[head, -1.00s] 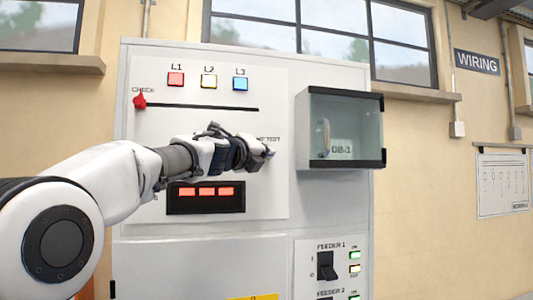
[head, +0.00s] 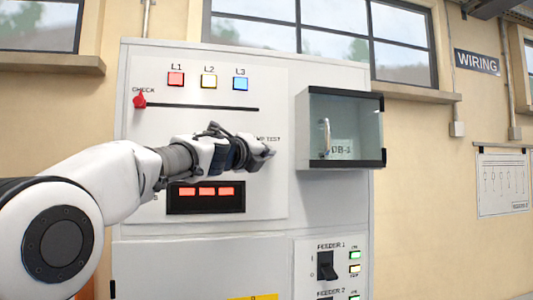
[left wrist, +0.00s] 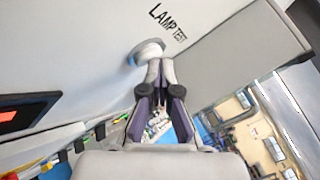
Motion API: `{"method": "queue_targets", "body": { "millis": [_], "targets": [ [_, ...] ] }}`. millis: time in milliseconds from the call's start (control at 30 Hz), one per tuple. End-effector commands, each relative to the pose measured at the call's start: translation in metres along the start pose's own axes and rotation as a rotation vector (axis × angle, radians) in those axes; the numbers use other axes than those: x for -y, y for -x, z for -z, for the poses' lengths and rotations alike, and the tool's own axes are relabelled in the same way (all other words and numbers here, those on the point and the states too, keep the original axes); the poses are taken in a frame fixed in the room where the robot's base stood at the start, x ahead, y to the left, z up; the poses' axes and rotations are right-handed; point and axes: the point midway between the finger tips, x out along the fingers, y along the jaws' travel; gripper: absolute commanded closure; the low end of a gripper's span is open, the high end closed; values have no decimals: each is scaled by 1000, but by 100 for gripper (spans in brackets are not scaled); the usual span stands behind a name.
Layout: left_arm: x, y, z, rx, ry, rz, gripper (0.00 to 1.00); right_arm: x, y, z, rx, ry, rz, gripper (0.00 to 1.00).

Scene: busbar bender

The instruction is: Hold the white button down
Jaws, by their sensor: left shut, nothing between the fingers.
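The white button (left wrist: 146,52) is a round knob on the grey panel beside the LAMP TEST label (left wrist: 168,22), seen in the left wrist view. My left gripper (left wrist: 160,68) is shut and empty, with its fingertips at the button's lower right edge. I cannot tell whether they touch it or whether it is pressed in. In the head view my left gripper (head: 268,153) reaches across the panel and hides the button. My right gripper is in neither view.
A clear-fronted box (head: 350,112) sticks out right of the gripper. A red display (head: 205,205) lies below the arm, and a feeder switch (head: 326,266) is lower right.

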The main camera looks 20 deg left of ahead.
Motion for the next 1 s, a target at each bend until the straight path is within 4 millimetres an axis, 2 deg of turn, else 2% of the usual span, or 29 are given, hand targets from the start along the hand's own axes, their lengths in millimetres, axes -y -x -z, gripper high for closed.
{"method": "queue_targets", "body": {
  "millis": [367,700,1000],
  "targets": [
    [-1,0,0,0,1,-1,100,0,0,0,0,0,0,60],
    [7,11,9,0,0,0,100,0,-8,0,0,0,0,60],
    [8,12,10,0,0,0,100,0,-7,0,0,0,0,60]
  ]
}}
